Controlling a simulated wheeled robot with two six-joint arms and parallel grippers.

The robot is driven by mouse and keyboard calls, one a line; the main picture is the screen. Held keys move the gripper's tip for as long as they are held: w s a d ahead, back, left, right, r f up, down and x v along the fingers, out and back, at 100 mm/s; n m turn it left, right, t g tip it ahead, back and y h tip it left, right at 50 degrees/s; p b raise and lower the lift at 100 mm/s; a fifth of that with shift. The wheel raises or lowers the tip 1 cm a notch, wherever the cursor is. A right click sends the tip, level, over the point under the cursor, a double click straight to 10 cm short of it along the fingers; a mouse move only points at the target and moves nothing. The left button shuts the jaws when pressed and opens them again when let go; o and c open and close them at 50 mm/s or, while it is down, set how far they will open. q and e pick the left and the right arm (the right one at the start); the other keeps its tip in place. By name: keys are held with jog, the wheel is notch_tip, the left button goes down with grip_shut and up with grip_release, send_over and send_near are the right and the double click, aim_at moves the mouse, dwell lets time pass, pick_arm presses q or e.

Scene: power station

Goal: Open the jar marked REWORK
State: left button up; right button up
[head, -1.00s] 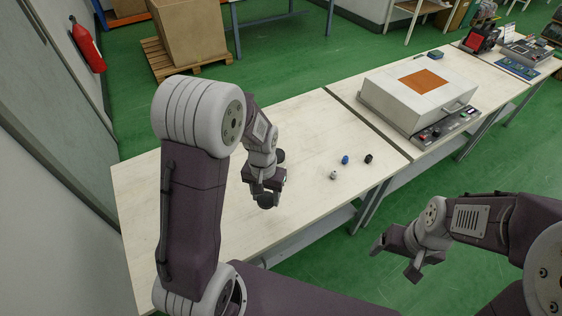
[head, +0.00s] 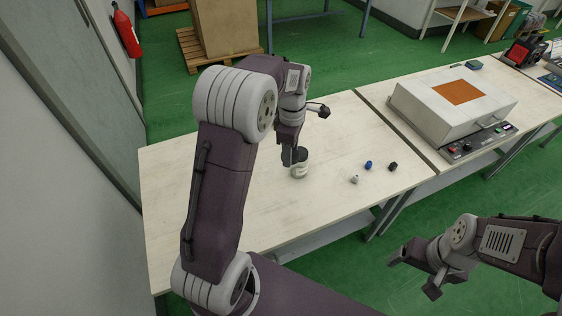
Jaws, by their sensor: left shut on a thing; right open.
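A small pale jar (head: 299,171) with a dark lid (head: 301,154) stands upright on the near table, just below my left gripper. Any marking on it is too small to read. My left gripper (head: 294,157) points down at the top of the jar and is shut on its lid. The fingers and lid are both dark, so the exact contact is hard to make out. My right gripper (head: 413,273) is open and empty, out beyond the table's front edge at the lower right.
A white cap-like piece (head: 354,179), a blue one (head: 368,165) and a black one (head: 392,167) lie right of the jar. A grey box-shaped machine (head: 460,105) stands on the table beyond. The near table's left part (head: 170,190) is bare.

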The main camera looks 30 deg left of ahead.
pick_arm(q)
jog(key=w+a+r+n, duration=0.1)
jog(key=w+a+n, duration=0.1)
jog(key=w+a, duration=0.3)
jog(key=b, duration=0.2)
send_over(280, 175)
jog(key=shift+n, duration=0.3)
notch_tip(280, 175, down, 13)
jog(key=shift+f, duration=2.5)
jog(key=shift+f, duration=0.15)
jog(key=o, duration=1.5)
jog(key=shift+o, duration=0.2)
